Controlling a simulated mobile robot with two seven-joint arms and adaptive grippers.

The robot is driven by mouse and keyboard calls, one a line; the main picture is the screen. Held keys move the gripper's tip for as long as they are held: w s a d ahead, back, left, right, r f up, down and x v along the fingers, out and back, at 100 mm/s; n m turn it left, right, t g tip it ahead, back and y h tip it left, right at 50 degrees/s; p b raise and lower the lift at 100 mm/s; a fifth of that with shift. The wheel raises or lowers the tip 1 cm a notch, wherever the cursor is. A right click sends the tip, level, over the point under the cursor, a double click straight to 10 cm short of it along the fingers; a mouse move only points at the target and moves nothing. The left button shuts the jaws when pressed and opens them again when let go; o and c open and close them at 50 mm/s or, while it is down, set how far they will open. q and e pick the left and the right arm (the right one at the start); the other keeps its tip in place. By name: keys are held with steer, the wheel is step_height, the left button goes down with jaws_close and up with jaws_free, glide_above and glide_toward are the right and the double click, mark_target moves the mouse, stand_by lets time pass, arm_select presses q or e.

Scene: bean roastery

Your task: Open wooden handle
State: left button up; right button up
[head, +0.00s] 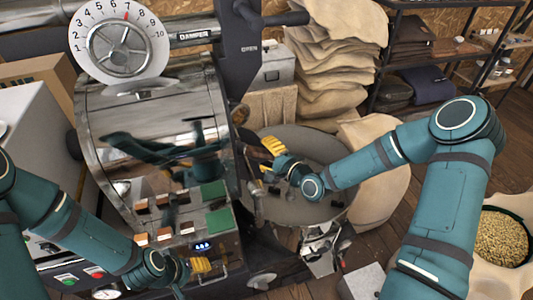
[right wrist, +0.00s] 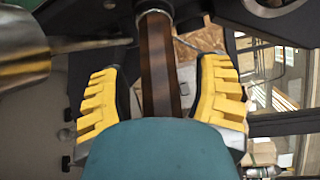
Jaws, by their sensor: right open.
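The wooden handle (right wrist: 156,62) is a dark brown bar with a metal collar at its top end in the right wrist view. My right gripper (right wrist: 160,98) is open, with one yellow-padded finger on each side of the handle and a visible gap to both. In the head view my right gripper (head: 272,148) is beside the roaster's front, above the round cooling tray (head: 300,205); the handle is hard to make out there. My left gripper (head: 200,266) is low by the control panel, and its finger opening is unclear.
The shiny roaster drum (head: 165,100) with a dial (head: 122,50) fills the left. Stacked sacks (head: 330,65) and a dark shelf (head: 430,50) stand behind. A sack of beans (head: 502,238) is at the right. Wooden floor shows between them.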

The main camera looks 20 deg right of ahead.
jaws_close()
steer(key=shift+s+d, duration=0.1)
steer(key=shift+d, duration=0.05)
